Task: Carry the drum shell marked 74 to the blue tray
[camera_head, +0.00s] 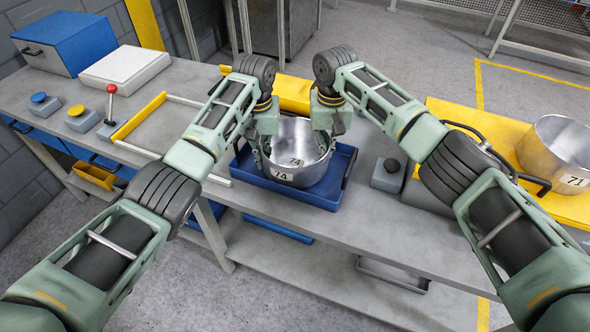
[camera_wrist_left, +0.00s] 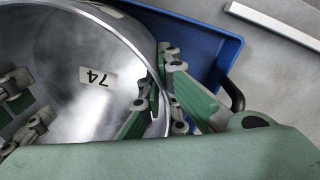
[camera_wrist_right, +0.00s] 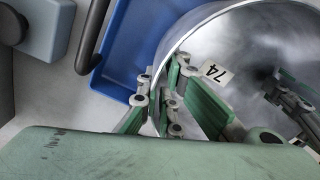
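The drum shell marked 74 (camera_head: 300,168) is an open silver metal drum, upright, within the outline of the blue tray (camera_head: 344,168). I cannot tell whether its base touches the tray floor. My left gripper (camera_head: 262,152) is at the drum's left rim and my right gripper (camera_head: 326,146) is at its right rim. In the left wrist view the left fingers (camera_wrist_left: 160,100) close on the drum wall (camera_wrist_left: 95,115), one inside and one outside. In the right wrist view the right fingers (camera_wrist_right: 158,100) straddle the wall likewise. The inner 74 label (camera_wrist_right: 217,73) shows.
A drum marked 71 (camera_head: 562,150) stands on a yellow pallet (camera_head: 470,118) at the right. A grey box with a black knob (camera_head: 388,174) is right of the tray. A white-edged frame (camera_head: 176,165), a red-knobbed lever (camera_head: 111,105) and button boxes (camera_head: 80,118) are at the left.

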